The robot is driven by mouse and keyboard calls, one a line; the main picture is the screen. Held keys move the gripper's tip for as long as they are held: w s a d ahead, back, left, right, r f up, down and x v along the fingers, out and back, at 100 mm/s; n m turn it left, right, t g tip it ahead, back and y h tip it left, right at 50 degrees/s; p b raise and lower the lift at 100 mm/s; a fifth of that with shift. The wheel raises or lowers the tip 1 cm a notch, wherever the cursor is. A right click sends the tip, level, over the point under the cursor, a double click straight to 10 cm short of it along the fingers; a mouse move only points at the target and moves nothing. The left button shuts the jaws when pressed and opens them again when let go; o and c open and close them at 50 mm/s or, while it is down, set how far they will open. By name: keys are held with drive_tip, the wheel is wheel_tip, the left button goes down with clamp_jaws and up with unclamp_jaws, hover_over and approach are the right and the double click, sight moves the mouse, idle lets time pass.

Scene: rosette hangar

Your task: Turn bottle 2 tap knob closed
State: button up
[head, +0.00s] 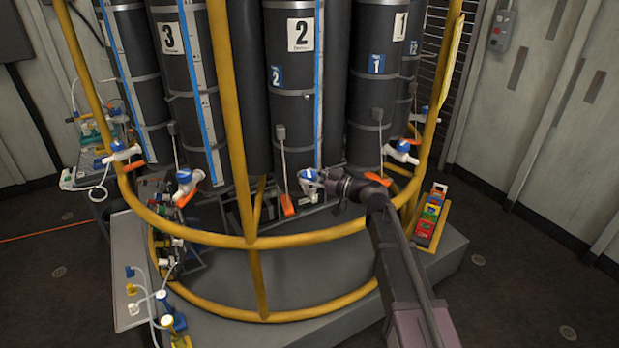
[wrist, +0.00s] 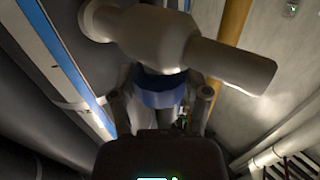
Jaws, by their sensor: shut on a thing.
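Bottle 2 (head: 291,80) is a tall dark cylinder with a white number plate in the middle of the rosette. Its white tap with a blue knob (head: 308,174) sits near its lower end. My gripper (head: 322,180) reaches it from the right. In the wrist view, the white tap body (wrist: 180,45) crosses the top. The blue knob (wrist: 160,98) lies between the two fingers of my gripper (wrist: 161,100), which is shut on it. The far sides of the knob are hidden, and I cannot tell its turn angle.
A yellow tubular frame (head: 240,241) rings the bottles, with an upright (head: 224,90) left of bottle 2. An orange-ended lever (head: 287,204) hangs just left of the tap. Other taps (head: 187,182) sit on both sides. A rack of coloured blocks (head: 431,215) stands at right.

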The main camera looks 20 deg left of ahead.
drive_tip(key=m+t, duration=0.2)
drive_tip(key=t, duration=0.1)
drive_tip(key=m+t+h, duration=0.1)
drive_tip(key=m+t, duration=0.1)
drive_tip(key=t, duration=0.1)
drive_tip(key=shift+s+h, duration=0.15)
drive_tip(key=shift+h, duration=0.15)
drive_tip(key=m+t+h, duration=0.3)
drive_tip(key=m+t, duration=0.1)
drive_tip(key=t, duration=0.1)
drive_tip(key=shift+a+h, duration=0.15)
drive_tip(key=shift+h, duration=0.25)
drive_tip(key=m+t+h, duration=0.2)
drive_tip(key=h, duration=0.1)
drive_tip(key=m+t+h, duration=0.2)
drive_tip(key=h, duration=0.1)
drive_tip(key=shift+w+a+m, duration=0.1)
drive_tip(key=shift+w+m, duration=0.1)
drive_tip(key=shift+m, duration=0.2)
drive_tip(key=shift+m+t+h, duration=0.35)
drive_tip(key=shift+m+h, duration=0.6)
drive_tip(key=shift+h, duration=0.55)
drive_tip(key=shift+m+t+h, duration=0.35)
drive_tip(key=shift+m+h, duration=0.6)
drive_tip(key=shift+h, duration=0.85)
drive_tip(key=o, duration=1.2)
drive_tip(key=shift+c, duration=0.2)
drive_tip(key=shift+s+d, duration=0.15)
drive_tip(key=shift+d, duration=0.05)
